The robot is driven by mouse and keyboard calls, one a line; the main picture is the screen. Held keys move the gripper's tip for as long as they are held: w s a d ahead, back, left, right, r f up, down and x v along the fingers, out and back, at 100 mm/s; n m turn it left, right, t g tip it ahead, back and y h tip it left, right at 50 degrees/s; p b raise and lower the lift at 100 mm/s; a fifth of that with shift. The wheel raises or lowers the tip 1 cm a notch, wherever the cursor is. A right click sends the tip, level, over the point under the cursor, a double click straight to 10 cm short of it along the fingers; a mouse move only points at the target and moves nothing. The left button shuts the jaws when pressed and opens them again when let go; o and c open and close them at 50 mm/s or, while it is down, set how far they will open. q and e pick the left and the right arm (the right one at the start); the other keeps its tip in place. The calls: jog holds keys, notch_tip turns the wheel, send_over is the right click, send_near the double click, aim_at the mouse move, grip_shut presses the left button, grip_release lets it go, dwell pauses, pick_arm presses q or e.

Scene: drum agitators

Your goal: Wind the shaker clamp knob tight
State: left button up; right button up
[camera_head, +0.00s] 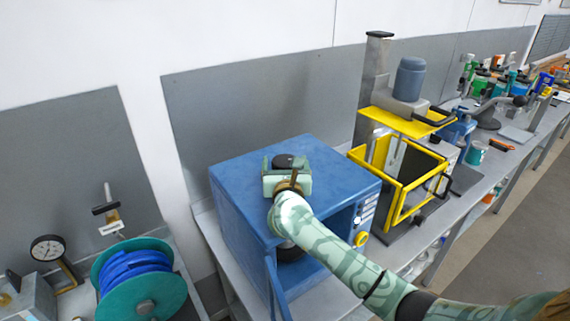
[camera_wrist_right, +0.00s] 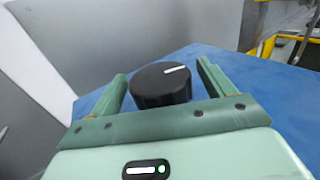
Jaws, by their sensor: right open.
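The clamp knob is a round black knob with a white line on top, standing on the top of the blue shaker box (camera_head: 240,175). In the right wrist view the knob (camera_wrist_right: 160,85) sits between the two green fingers of my right gripper (camera_wrist_right: 160,88), with a gap visible on the right side. In the head view the knob (camera_head: 288,161) shows just beyond the right gripper (camera_head: 287,172), which is low over the box top. The right gripper is open. The white line points toward the upper right in the wrist view. My left gripper is out of view.
The box's front door (camera_head: 276,290) stands open. To the right is a yellow-framed guard (camera_head: 404,207) beside a machine with a blue-grey motor (camera_head: 409,79). To the left are a teal reel with blue hose (camera_head: 133,268) and a dial gauge (camera_head: 47,249). A grey panel stands behind the box.

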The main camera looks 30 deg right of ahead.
jog(key=c, duration=1)
jog(key=shift+o, duration=0.2)
jog(key=shift+s+r+n+y, duration=0.1)
jog(key=shift+n+y, duration=0.3)
jog(key=shift+y, duration=0.2)
